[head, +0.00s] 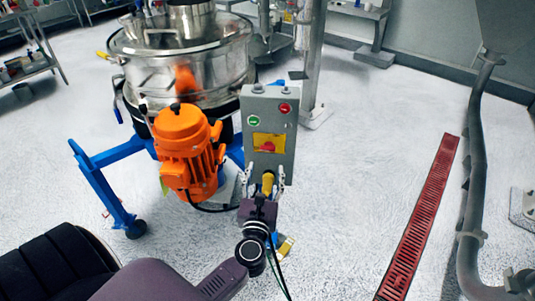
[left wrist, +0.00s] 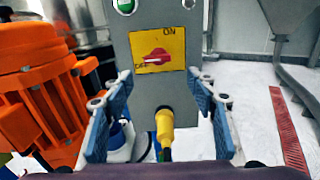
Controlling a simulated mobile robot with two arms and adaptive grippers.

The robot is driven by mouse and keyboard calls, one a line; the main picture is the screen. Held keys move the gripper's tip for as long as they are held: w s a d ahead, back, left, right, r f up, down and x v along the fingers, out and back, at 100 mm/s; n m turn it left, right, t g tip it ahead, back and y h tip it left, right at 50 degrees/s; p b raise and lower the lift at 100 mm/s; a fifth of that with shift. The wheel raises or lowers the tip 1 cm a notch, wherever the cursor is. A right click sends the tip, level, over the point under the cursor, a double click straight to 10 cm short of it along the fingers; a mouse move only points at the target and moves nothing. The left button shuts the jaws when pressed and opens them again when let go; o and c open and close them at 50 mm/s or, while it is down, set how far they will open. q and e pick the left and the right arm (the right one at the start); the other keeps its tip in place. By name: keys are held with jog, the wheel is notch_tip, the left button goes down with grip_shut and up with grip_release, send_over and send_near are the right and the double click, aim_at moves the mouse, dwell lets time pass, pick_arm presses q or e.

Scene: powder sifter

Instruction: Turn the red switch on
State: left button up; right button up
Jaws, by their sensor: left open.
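The red switch (head: 268,147) is a rotary knob on a yellow plate on the front of a grey control box (head: 284,181). In the left wrist view the knob (left wrist: 156,55) lies roughly level, with OFF printed at its left and ON above it to the right. My left gripper (head: 265,177) is open in front of the lower part of the box, a little below the switch. In the left wrist view its two blue-padded fingers (left wrist: 160,88) stand on either side of the box's lower part, with nothing held. My right gripper is not in view.
A yellow cable plug (left wrist: 165,130) comes out of the box's lower front, between my fingers. A green button (head: 254,121) and a red button (head: 284,108) sit above the switch. An orange motor (head: 187,150) stands close on the left. Open floor lies right.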

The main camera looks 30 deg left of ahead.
aim_at(268, 148)
pick_arm(q)
jog(key=p+x, duration=0.1)
jog(key=x, duration=0.7)
jog(key=shift+r, duration=0.2)
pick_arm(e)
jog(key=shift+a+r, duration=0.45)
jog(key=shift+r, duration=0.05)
pick_arm(q)
jog(key=shift+s+a, duration=0.1)
jog(key=shift+a, duration=0.05)
jog(key=c, duration=1.2)
